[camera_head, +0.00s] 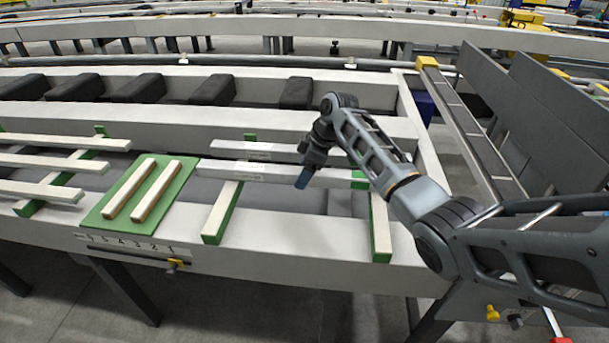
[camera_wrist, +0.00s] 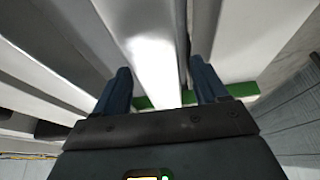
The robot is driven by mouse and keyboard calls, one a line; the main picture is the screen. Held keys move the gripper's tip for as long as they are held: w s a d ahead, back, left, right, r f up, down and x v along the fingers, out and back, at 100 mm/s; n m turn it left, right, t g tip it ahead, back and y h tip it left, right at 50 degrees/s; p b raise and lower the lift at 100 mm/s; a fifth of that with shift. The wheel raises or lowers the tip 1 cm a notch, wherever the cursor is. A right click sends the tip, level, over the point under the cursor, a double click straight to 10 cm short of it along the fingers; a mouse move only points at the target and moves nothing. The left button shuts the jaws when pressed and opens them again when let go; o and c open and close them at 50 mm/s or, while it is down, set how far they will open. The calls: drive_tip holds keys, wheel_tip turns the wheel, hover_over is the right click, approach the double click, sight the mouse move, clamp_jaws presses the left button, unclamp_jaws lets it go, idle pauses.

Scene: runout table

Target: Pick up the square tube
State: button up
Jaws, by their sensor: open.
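A long pale square tube (camera_head: 240,171) lies across green-edged supports in the middle of the runout table in the head view. A second pale tube (camera_head: 245,149) lies parallel just behind it. My gripper (camera_head: 303,178) points down at the near tube toward its right part, and its fingers hide a bit of it. In the wrist view my gripper (camera_wrist: 162,84) is open, with one blue finger on each side of a bright pale tube (camera_wrist: 154,45). A gap shows beside the right finger; whether either finger touches the tube cannot be told.
Green-edged crossbars (camera_head: 222,212) stand left and right (camera_head: 380,228) under the tubes. A green board (camera_head: 108,215) with two short pale bars sits left. More long bars (camera_head: 40,190) lie far left. Dark blocks (camera_head: 215,90) line the back. Grey slanted panels (camera_head: 550,110) stand right.

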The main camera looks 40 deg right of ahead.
clamp_jaws()
idle(0.7)
